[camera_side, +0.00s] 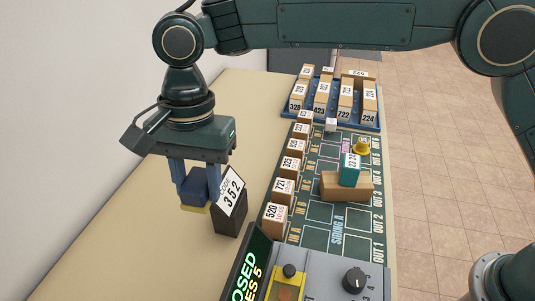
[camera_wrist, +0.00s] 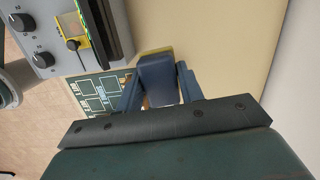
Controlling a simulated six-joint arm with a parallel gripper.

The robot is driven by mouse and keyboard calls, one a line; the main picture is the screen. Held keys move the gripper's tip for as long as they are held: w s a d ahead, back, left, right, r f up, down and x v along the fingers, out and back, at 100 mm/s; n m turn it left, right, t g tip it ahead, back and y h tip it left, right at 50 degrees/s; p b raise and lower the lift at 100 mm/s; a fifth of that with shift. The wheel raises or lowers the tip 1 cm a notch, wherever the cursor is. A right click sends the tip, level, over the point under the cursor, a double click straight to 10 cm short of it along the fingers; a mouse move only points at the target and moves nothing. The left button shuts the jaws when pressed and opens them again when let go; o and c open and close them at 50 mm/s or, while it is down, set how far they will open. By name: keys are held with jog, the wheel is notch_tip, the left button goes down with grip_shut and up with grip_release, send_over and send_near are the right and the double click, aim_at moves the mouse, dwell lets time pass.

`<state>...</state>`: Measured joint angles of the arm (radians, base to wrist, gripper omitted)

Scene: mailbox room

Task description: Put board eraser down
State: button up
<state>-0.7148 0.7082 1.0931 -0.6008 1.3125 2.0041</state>
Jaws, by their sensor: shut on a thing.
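The board eraser (camera_side: 194,190) is a dark blue block with a yellow underside. My gripper (camera_side: 196,180) points down and is shut on it, one finger on each side. The eraser is over the tan tabletop (camera_side: 150,235), left of the dark stand with the "CODE 352" card (camera_side: 232,200). I cannot tell whether its underside touches the tabletop. In the wrist view the eraser (camera_wrist: 157,80) shows as a blue block between the blue fingers (camera_wrist: 158,90).
A green board (camera_side: 315,215) with a row of numbered boxes lies right of the stand. A brown block (camera_side: 348,188) and a teal box (camera_side: 350,168) are on it. A blue tray (camera_side: 330,117) of boxes is behind. A grey control panel (camera_side: 335,270) is in front. The tabletop left is clear.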

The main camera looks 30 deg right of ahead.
aim_at(245, 169)
jog(key=w+d+f, duration=0.2)
jog(key=w+d, duration=0.2)
jog(key=d, duration=0.8)
jog(key=w+d+f+n, duration=0.1)
jog(key=w+d, duration=0.3)
jog(key=d, duration=0.8)
jog(key=w+d+f, duration=0.2)
jog(key=w+d, duration=0.2)
jog(key=d, duration=0.8)
jog(key=w+a+f+m, duration=0.1)
jog(key=a+m, duration=0.1)
jog(key=w+a+f+m, duration=0.1)
jog(key=w+a+m, duration=0.1)
jog(key=a+m, duration=0.1)
jog(key=w+a+f+m, duration=0.1)
jog(key=w+a+m, duration=0.1)
jog(key=a, duration=0.1)
jog(key=shift+w+m+t, duration=0.25)
jog(key=shift+m+t, duration=0.05)
jog(key=shift+t, duration=0.1)
jog(key=w+a+f+m+t, duration=0.1)
jog(key=w+a+f+m, duration=0.1)
jog(key=a+m, duration=0.6)
jog(key=shift+w+a+f+y, duration=0.35)
jog(key=shift+a+f, duration=0.25)
jog(key=shift+a, duration=0.9)
jog(key=shift+f, duration=0.1)
jog(key=shift+f, duration=3.9)
